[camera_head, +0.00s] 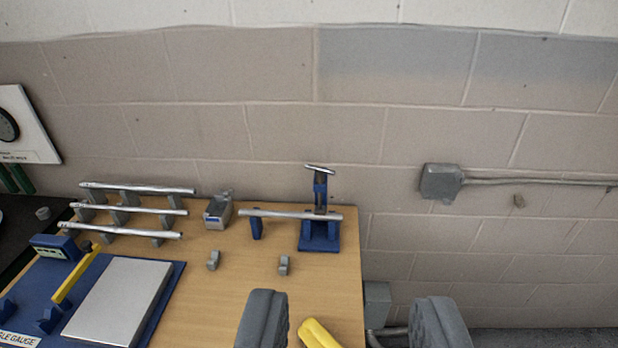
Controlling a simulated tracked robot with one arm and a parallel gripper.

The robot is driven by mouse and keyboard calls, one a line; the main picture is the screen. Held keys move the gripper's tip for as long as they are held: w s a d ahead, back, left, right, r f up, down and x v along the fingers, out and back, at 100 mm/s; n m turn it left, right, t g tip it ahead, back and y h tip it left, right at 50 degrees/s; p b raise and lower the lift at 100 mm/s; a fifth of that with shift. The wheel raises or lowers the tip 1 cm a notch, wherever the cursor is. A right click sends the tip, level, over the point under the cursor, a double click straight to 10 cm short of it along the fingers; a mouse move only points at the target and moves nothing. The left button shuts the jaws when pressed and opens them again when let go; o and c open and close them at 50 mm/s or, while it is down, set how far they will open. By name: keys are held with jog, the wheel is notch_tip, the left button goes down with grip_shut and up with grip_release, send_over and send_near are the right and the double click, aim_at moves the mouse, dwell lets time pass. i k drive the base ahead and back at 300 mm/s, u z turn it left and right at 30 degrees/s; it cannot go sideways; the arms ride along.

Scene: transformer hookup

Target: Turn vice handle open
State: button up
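The blue vice (320,237) stands near the far right corner of the wooden table. Its silver handle (319,169) is a short bar on top of the upright, lying roughly crosswise and slightly tilted. A silver rod (285,214) runs level from the vice to a small blue support (257,228) on its left. My gripper (350,318) is open, with its two grey fingers wide apart at the bottom of the view. It is nearer to me than the vice and not touching it. Nothing shows held between the fingers.
Several silver rods (130,210) rest on grey holders at left. A grey box (218,213), small grey blocks (284,265) and a blue gauge base with a metal plate (118,300) share the table (225,290). A yellow object (318,334) shows near the left finger. The block wall (290,130) stands behind.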

aim_at(321, 171)
jog(key=u, duration=0.3)
jog(key=i, duration=1.15)
jog(key=z, duration=0.3)
